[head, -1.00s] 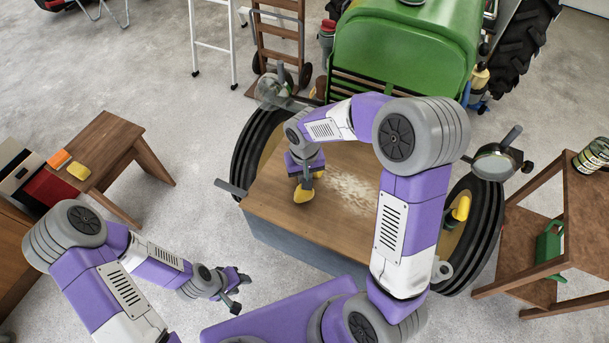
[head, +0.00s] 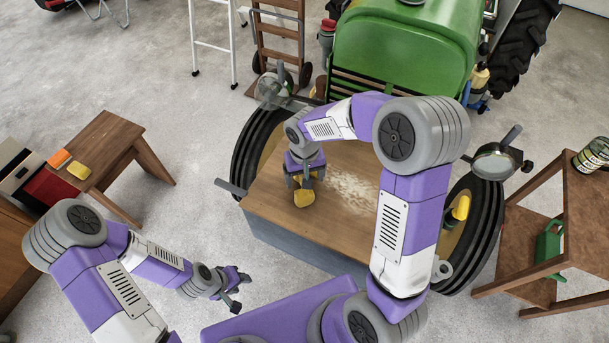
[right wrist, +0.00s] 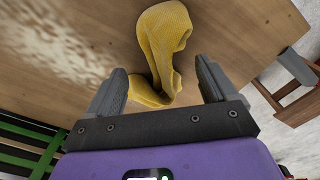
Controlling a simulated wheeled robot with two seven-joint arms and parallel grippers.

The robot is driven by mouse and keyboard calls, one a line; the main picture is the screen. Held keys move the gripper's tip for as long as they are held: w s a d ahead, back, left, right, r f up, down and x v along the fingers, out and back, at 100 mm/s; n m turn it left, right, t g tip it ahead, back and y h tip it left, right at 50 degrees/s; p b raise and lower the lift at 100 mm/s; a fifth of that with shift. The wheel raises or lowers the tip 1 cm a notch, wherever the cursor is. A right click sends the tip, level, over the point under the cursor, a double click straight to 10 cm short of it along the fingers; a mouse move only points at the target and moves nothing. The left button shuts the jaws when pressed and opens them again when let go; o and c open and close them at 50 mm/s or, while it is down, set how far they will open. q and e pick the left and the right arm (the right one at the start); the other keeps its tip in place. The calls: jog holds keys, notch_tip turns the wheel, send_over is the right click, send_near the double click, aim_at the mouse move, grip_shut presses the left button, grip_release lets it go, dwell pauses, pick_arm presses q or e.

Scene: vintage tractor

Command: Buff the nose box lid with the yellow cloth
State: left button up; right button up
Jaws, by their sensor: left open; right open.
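The nose box lid (head: 270,198) is a flat brown wooden top at the front of the green tractor. A pale, dusty-looking patch (head: 352,190) marks its middle and right part. The yellow cloth (head: 304,198) lies crumpled on the left part of the lid. In the right wrist view the cloth (right wrist: 163,50) lies partly between the spread fingers. My right gripper (head: 305,182) is open just above and behind the cloth. My left gripper (head: 238,291) is open and empty, low at the left, away from the lid.
A wooden bench (head: 110,150) at the left holds an orange block (head: 59,159) and a yellow block (head: 79,170). A wooden shelf stand (head: 585,215) with a can and a green watering can stands at the right. Tractor lamps and wheels flank the lid.

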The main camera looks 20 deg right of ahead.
jog(key=shift+f+b, duration=1)
jog(key=shift+f, duration=0.2)
grip_shut()
